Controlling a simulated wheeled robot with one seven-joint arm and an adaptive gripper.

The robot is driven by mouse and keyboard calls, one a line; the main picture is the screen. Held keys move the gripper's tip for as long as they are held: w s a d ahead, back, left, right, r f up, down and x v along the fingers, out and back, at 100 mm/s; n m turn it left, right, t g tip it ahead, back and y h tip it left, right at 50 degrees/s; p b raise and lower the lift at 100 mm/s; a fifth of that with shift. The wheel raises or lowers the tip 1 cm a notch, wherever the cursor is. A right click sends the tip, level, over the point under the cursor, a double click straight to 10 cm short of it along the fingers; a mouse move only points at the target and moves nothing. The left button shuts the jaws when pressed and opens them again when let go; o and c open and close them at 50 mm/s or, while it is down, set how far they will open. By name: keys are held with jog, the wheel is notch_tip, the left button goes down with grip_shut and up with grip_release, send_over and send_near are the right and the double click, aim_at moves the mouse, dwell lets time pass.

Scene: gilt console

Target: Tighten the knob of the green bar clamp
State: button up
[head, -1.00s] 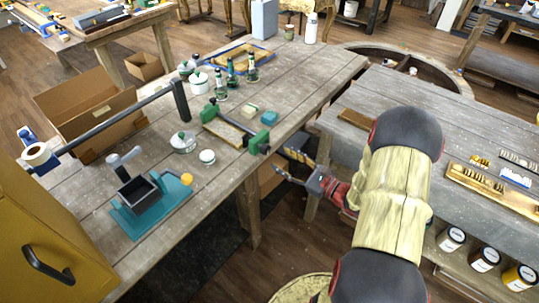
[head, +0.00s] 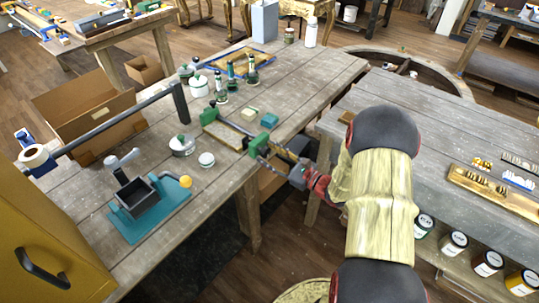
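The green bar clamp (head: 258,146) lies on the wooden workbench near its right edge, with a green jaw at each end and a pale wooden piece (head: 228,134) along it. Its near end, where a dark knob showed earlier, is at the bench edge. My gripper (head: 266,154) reaches in from the right, its fingertips at that end of the clamp. The two fingers look spread apart, one on each side of the knob area. The knob is mostly hidden behind the fingers, and I cannot tell whether they touch it.
Green-topped bottles (head: 220,92) stand farther back. A gap separates the workbench from the right-hand bench (head: 335,125).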

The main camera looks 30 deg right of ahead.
jog(key=c, duration=0.9)
jog(key=shift+p, duration=0.3)
